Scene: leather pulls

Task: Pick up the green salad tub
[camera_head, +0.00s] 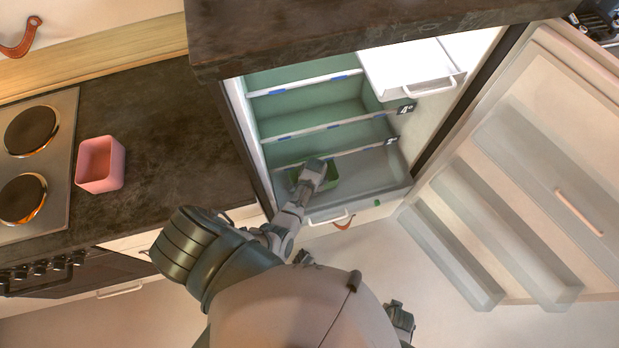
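The green salad tub (332,177) sits at the bottom of the open fridge, towards its left side. My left gripper (317,180) reaches into the fridge and is right over the tub, covering much of it. Its fingers are hidden from this view, so I cannot tell whether they are open or shut, or whether they touch the tub. A small grey and dark part of my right arm (401,321) shows beside my body at the bottom. I cannot make out fingers on it.
The fridge door (550,130) stands wide open at the right, with clear bins. Fridge shelves (310,131) lie above the tub, and a white drawer (415,72) is at upper right. A pink container (100,165) stands on the dark counter (170,130) beside the hob (50,115).

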